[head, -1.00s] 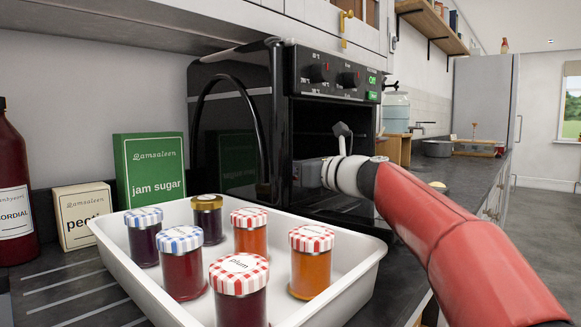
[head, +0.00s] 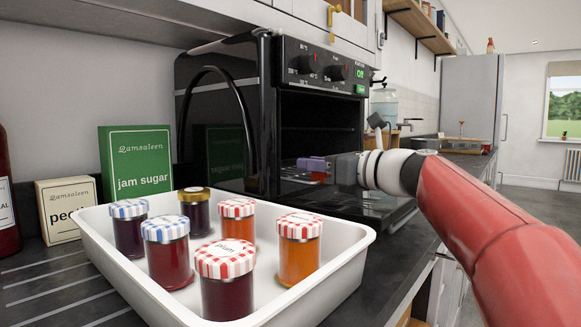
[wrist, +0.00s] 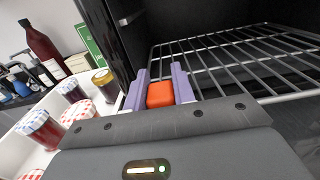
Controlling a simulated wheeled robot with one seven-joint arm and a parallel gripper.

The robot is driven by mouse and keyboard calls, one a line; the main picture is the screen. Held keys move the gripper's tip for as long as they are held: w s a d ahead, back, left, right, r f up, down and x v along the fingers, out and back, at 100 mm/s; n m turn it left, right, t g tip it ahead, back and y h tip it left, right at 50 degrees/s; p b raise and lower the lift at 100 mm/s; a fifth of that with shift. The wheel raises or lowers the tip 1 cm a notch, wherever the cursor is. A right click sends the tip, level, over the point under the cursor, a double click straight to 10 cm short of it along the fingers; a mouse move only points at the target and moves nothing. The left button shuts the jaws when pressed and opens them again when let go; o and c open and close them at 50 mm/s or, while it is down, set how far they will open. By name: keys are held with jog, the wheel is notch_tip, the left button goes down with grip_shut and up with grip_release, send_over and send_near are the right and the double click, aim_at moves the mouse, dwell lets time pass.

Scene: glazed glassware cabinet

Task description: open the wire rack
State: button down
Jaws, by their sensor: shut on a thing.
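The wire rack (wrist: 240,58) lies level inside the black oven, its bars running across the wrist view. A red-orange tab (wrist: 160,94) is at its front edge. My gripper (wrist: 161,88) has its two purple fingers on either side of this tab and is shut on it. In the head view my gripper (head: 315,166) is at the oven's open front, low down, with a little of the red tab (head: 318,176) showing. The rack's bars are hard to make out in the head view.
The oven (head: 318,60) stands open, with a black panel with a curved handle (head: 212,75) at its left. A white tray (head: 335,270) of several jam jars stands in front. A jam sugar box (head: 140,165) and pectin box (head: 65,208) are at left.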

jog(key=shift+v, duration=1.1)
jog(key=c, duration=1.4)
grip_release()
jog(key=shift+c, duration=0.2)
jog(key=v, duration=0.7)
jog(key=shift+s+d, duration=0.25)
jog(key=shift+d, duration=0.05)
